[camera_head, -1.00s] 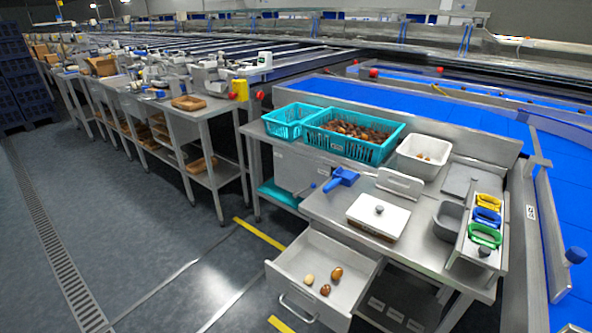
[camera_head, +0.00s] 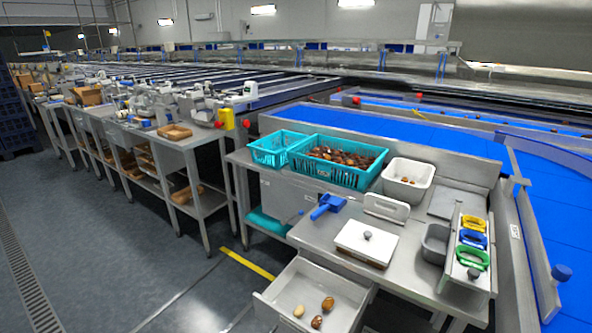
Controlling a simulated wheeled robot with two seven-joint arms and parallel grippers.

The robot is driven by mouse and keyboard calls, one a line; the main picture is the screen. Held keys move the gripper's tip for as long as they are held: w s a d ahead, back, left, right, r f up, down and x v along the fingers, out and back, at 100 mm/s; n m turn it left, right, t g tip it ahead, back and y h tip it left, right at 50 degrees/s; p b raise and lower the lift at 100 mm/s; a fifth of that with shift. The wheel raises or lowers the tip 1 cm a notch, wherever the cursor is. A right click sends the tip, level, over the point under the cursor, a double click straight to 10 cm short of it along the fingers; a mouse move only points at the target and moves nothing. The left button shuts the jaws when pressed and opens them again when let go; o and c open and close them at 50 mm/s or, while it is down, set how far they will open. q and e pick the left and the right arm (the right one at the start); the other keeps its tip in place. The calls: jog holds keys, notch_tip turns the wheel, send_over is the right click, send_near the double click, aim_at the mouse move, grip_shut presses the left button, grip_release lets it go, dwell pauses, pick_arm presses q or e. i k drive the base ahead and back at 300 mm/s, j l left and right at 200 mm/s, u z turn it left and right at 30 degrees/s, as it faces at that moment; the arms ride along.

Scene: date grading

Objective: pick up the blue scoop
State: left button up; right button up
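The blue scoop (camera_head: 328,206) lies on the metal bench (camera_head: 306,236), near its left edge. It is left of the upright white plate with a handle slot (camera_head: 387,208) and behind the white lidded box (camera_head: 366,243). Nothing covers the scoop. Neither of my grippers shows in the head view.
An open drawer (camera_head: 345,297) with several dates juts out below the bench front. Teal baskets (camera_head: 352,174), one full of dates, and a white tub (camera_head: 407,170) stand behind. A grey bin (camera_head: 434,243) and a rack of coloured rings (camera_head: 459,262) are at right.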

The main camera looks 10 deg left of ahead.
aim_at(327, 206)
jog(key=i+j+z, duration=0.35)
jog(key=j+z, duration=0.15)
jog(key=j, duration=0.2)
jog(key=i+j+z, duration=0.25)
jog(key=j+z, duration=0.2)
jog(key=j, duration=0.3)
jog(key=i+j+z, duration=0.1)
jog(key=j+z, duration=0.4)
jog(key=j, duration=0.35)
jog(key=k+j+z, duration=0.1)
jog(key=j+z, duration=0.35)
jog(key=j, duration=0.4)
jog(key=k+j+z, duration=0.2)
jog(key=j+z, duration=0.3)
jog(key=j, duration=0.35)
